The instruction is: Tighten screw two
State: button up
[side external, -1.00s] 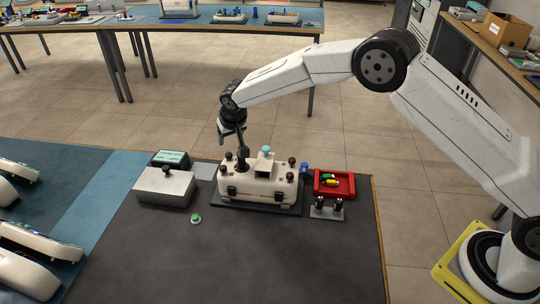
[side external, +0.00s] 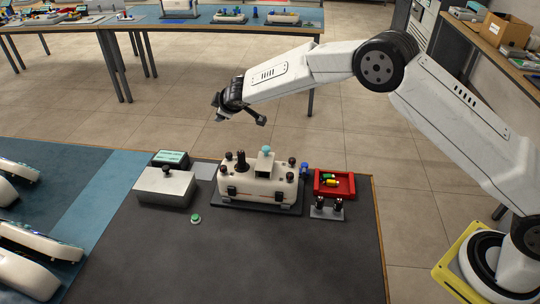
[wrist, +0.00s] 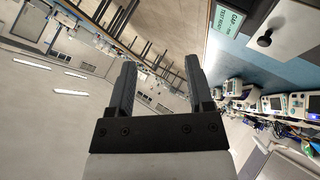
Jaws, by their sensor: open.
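The white device (side external: 262,190) sits on a dark plate on the mat. Dark knobs stand at its corners, including one at the back left (side external: 228,157) and one at the back right (side external: 292,161). A taller black post (side external: 242,163) stands upright on its top left. I cannot tell which of these is screw two or how tight any screw is. My gripper (side external: 240,114) is raised above and behind the device, tilted and clear of it. In the wrist view my gripper (wrist: 160,63) has its two dark fingers apart with nothing between them.
A grey box with a black knob (side external: 165,187) and a small display (side external: 170,158) stand left of the device. A green button (side external: 195,219) lies in front. A red tray (side external: 334,184) with small coloured parts and a small stand (side external: 327,212) are at right. The front mat is clear.

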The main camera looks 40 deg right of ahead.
jog(key=shift+w+a+r+n+t+y, duration=0.3)
jog(key=shift+w+a+r+n+y, duration=0.25)
jog(key=shift+n, duration=1.65)
jog(key=shift+w+a+r+n+t+y, duration=0.3)
jog(key=shift+n+y, duration=0.4)
jog(key=shift+n, duration=1.5)
jog(key=shift+w+a+r+n+t+y, duration=0.4)
jog(key=shift+n+y, duration=0.25)
jog(key=shift+n, duration=1.55)
jog(key=shift+s+r, duration=0.1)
jog(key=s+d+m+g+h, duration=0.1)
jog(key=s+d+m+g, duration=0.1)
jog(key=s+d+m, duration=0.5)
jog(key=s+d+r+m+g+h, duration=0.1)
jog(key=s+d+m+g+h, duration=0.2)
jog(key=s, duration=0.9)
jog(key=s+d+m+g, duration=0.1)
jog(key=s+d+m, duration=0.45)
jog(key=s, duration=0.35)
jog(key=s+f+m+g, duration=0.2)
jog(key=s+m, duration=0.4)
jog(key=s, duration=1.1)
jog(key=shift+a+m+g+y, duration=0.15)
jog(key=shift+m+g+y, duration=0.25)
jog(key=shift+g, duration=0.1)
